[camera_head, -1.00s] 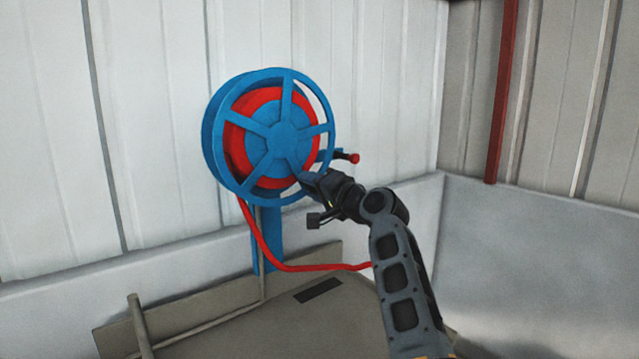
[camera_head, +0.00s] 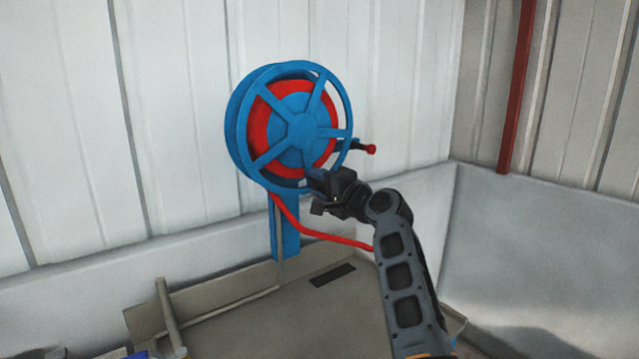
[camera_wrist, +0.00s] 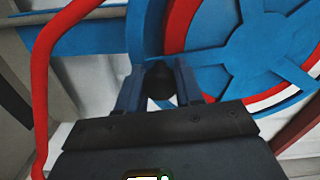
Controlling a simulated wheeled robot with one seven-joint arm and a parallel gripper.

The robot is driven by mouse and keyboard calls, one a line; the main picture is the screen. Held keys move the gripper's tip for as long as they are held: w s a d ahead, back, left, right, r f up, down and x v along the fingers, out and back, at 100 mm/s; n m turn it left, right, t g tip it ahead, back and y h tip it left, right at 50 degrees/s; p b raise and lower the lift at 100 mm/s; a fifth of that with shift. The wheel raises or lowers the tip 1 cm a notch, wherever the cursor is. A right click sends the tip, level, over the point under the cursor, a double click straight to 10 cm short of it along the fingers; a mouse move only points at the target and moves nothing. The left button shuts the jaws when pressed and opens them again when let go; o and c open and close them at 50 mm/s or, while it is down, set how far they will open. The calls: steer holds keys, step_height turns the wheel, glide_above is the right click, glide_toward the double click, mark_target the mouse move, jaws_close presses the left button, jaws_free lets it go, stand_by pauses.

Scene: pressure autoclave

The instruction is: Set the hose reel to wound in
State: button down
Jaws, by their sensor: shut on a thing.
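The hose reel (camera_head: 300,132) is a blue spoked wheel with a red hose coil (camera_head: 258,131), mounted upright on the wall side. My gripper (camera_head: 318,181) is at the lower right of its front rim. In the wrist view my gripper (camera_wrist: 159,76) is shut on a dark rounded knob (camera_wrist: 160,83), with a blue-grey finger on each side. The reel's blue spokes (camera_wrist: 245,50) show just beyond. A red length of hose (camera_head: 315,232) hangs from the reel's underside and runs behind my arm. The knob's attachment to the wheel is hidden by the gripper.
A blue post (camera_head: 284,228) carries the reel. A red-tipped black lever (camera_head: 370,149) sticks out to its right, above my gripper. A grey-brown flat surface (camera_head: 270,320) lies below. A red pipe (camera_head: 516,90) runs up the right wall.

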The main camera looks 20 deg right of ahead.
steer(key=shift+a+f, duration=0.15)
steer(key=shift+f, duration=0.05)
steer(key=c, duration=0.7)
jaws_free()
steer(key=shift+r, duration=0.1)
steer(key=shift+c, duration=0.2)
steer(key=b+v, duration=0.1)
steer(key=v, duration=0.6)
steer(key=shift+s, duration=0.35)
